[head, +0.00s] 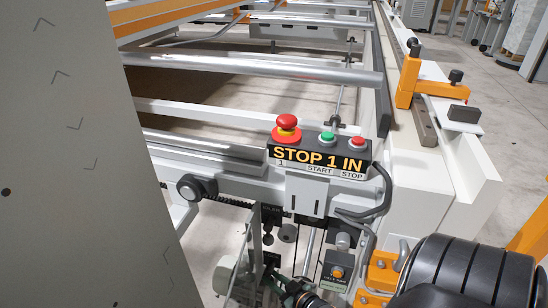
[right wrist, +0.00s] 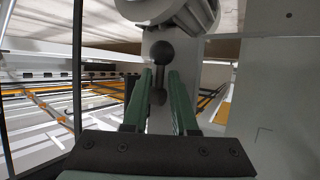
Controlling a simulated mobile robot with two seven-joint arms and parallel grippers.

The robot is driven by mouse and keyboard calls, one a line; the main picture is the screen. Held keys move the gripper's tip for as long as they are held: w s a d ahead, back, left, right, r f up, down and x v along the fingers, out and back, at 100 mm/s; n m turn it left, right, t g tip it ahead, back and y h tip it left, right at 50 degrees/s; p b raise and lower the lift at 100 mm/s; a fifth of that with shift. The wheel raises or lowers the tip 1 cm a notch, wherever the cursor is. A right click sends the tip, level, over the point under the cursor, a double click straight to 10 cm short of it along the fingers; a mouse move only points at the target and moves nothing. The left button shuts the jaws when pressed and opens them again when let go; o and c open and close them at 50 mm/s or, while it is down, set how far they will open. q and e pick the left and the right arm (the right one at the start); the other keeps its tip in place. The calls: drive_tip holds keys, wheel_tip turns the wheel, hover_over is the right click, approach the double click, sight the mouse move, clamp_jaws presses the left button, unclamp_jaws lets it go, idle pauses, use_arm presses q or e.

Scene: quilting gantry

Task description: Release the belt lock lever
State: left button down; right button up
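The lock lever, a dark rod with a black ball knob (right wrist: 162,52), stands in front of a pale plate in the right wrist view. Its lower end meets a dark round part low between the fingers. My right gripper (right wrist: 161,98) is open, with one green finger on each side of the lever. Gaps show between the fingers and the rod. In the head view the right gripper (head: 279,284) is small and partly hidden at the bottom, close to the drive below the control box. I cannot make out the lever clearly there. My left gripper is not in view.
A control box (head: 319,156) with a red emergency button (head: 287,129) sits above the right gripper. A grey motor (right wrist: 170,10) is just beyond the lever. A large grey panel (head: 75,160) fills the left. Cables and an orange bracket (head: 381,272) lie near my right arm.

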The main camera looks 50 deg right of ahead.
clamp_jaws()
idle(1.4)
